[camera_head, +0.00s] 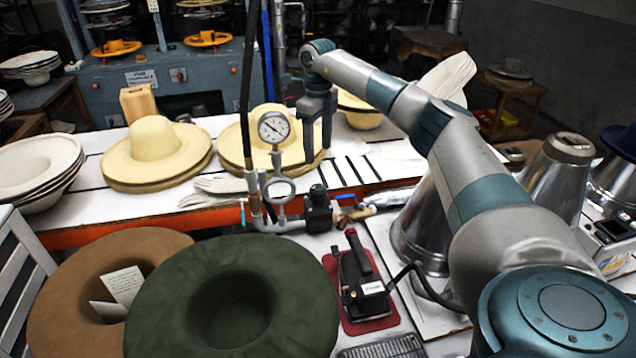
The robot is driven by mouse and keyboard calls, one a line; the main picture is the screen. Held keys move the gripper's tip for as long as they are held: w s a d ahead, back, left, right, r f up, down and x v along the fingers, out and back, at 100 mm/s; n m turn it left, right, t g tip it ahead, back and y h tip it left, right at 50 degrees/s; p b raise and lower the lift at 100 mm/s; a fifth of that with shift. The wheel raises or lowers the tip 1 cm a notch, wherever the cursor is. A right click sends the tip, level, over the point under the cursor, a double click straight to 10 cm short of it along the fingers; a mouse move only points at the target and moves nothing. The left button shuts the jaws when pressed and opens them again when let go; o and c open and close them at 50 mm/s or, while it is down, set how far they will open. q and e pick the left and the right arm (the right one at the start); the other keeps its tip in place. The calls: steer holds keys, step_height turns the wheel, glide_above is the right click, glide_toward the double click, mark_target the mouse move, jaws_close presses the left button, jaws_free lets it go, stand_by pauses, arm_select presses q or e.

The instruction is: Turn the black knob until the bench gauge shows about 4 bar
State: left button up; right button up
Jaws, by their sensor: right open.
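The bench gauge (273,127) is a round white dial on a stem rising from the pipework. Its needle and numbers are too small to read surely. The black knob (318,190) sits on top of a dark regulator body (319,214), right of the gauge stem. My right gripper (317,147) points down above the knob, right of the gauge. Its two fingers are apart with nothing between them, and a gap shows between fingertips and knob. My left gripper is out of the picture.
Cream hats (157,150) stand on the white bench (215,125) behind the pipework. A green hat (290,300) and a brown hat (55,290) lie in front. A black iron (361,280) on a red pad and metal cones (425,225) stand to the right.

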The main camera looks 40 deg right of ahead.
mark_target(318, 187)
step_height(318, 187, down, 13)
steer(key=p, duration=0.4)
steer(key=shift+f, duration=0.2)
steer(key=c, duration=1.1)
